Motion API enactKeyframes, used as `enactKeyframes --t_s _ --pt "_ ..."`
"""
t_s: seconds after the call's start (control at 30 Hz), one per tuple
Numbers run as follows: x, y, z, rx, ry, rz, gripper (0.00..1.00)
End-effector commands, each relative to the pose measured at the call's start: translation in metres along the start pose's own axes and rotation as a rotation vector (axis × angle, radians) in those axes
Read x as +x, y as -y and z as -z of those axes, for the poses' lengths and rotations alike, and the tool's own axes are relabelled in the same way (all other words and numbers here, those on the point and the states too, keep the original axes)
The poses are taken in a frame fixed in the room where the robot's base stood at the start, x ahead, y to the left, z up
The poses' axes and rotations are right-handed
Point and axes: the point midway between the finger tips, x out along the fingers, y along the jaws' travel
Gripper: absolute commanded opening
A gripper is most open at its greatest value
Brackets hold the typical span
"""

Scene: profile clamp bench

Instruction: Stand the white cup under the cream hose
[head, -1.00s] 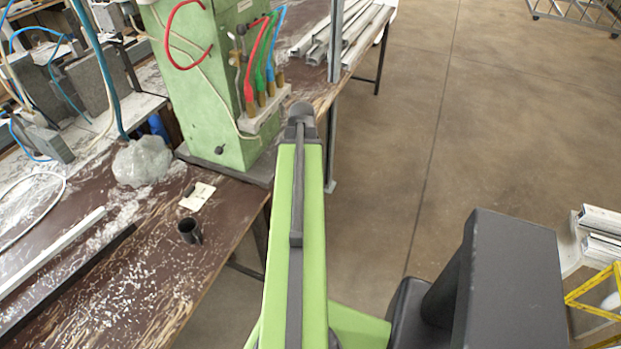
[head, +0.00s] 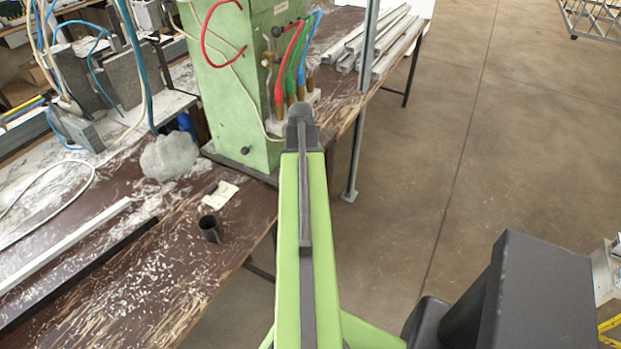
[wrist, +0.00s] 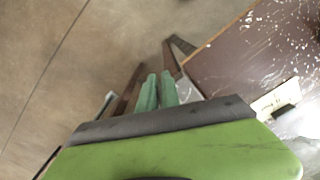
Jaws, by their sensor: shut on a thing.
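My gripper (wrist: 158,90) shows in the wrist view as two green fingers close together, above the bare floor beside the bench. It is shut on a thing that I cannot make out. I cannot make out the white cup in either view. In the head view my own arm hides the gripper. A thin cream hose (head: 226,72) hangs in a curve down the front of the green machine (head: 235,85). Other pale hoses hang at the far left, so I cannot tell which one is the cream hose.
A dark open cylinder (head: 209,229) stands on the brown bench (head: 150,275), near a white card (head: 220,194) and a clear plastic bag (head: 169,155). Red, green and blue hoses sit on the machine. A grey post (head: 358,120) rises at the bench edge.

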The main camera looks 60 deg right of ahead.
Motion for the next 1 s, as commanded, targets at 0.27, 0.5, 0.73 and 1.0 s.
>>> enactKeyframes --t_s 0.27,0.5,0.73,1.0 --pt "0.001 0.01 0.019 -0.001 0.0 0.0 0.0" --pt "0.001 0.013 0.022 -0.002 0.0 0.0 0.0" --pt "0.001 0.013 0.022 -0.002 0.0 0.0 0.0" --pt "0.001 0.013 0.022 -0.002 0.0 0.0 0.0"
